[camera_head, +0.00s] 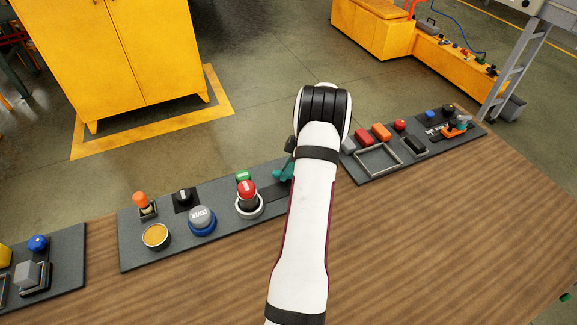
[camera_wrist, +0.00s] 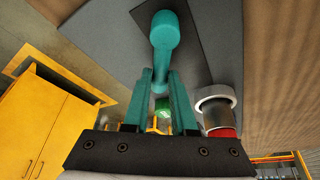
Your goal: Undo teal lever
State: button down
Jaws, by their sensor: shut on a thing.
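The teal lever (camera_wrist: 165,35) shows at the top centre of the wrist view, on a dark plate on the grey panel. Its rounded pivot end is toward the top, and its bar runs down between my fingers. My gripper (camera_wrist: 161,80) has teal fingers like the lever in colour, one on each side of the bar, shut on it near its free end. In the head view, a teal part (camera_head: 283,172) shows at the left of my arm; I cannot tell there lever from fingers. My arm hides the rest.
A red button (camera_head: 247,190) in a white ring stands close left of my arm, with a green part (camera_head: 243,176) behind it. A blue-based button (camera_head: 202,220) and orange switch (camera_head: 140,200) are further left. A second panel (camera_head: 350,174) with several controls lies to the right.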

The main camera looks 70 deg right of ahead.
jog(key=shift+s+a+n+g+y, duration=0.2)
jog(key=shift+a+n+y, duration=0.25)
jog(key=shift+n, duration=0.7)
jog(key=shift+s+a+n+g+y, duration=0.2)
jog(key=shift+a+n+y, duration=0.2)
jog(key=shift+n, duration=0.75)
jog(key=c, duration=0.7)
grip_release()
jog(key=shift+r, duration=0.1)
jog(key=v, duration=1.5)
jog(key=shift+s+r, duration=0.15)
jog(key=shift+r, duration=0.1)
